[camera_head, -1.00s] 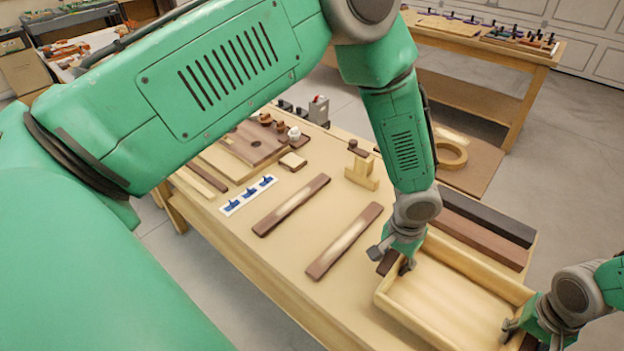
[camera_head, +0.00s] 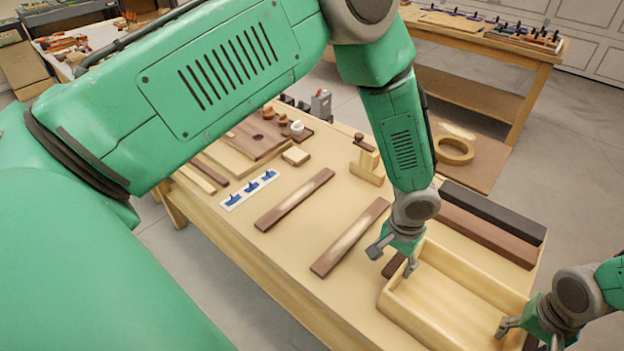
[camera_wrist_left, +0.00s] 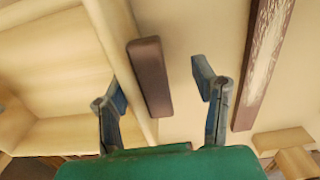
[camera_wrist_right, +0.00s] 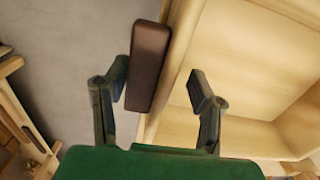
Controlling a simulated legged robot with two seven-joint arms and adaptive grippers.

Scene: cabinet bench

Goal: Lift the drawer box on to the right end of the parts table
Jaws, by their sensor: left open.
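The drawer box (camera_head: 412,318) is a shallow, open, pale wooden box at the right end of the parts table (camera_head: 300,262). It looks level, but its underside is hidden. A dark handle block (camera_wrist_left: 150,76) lies along its left wall. Another dark block (camera_wrist_right: 148,66) lies along its opposite wall. My left gripper (camera_head: 393,258) is open, with its fingers either side of the left block and wall. My right gripper (camera_wrist_right: 158,82) is open, its fingers either side of the other block and wall; in the head view it is partly cut off.
Two brown strips (camera_head: 295,200) lie left of the box. Dark and brown bars (camera_head: 493,212) lie close behind it. A wooden stand (camera_head: 368,168), a white card with blue pieces (camera_head: 248,190) and boards are farther back. Floor shows past the table's right edge.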

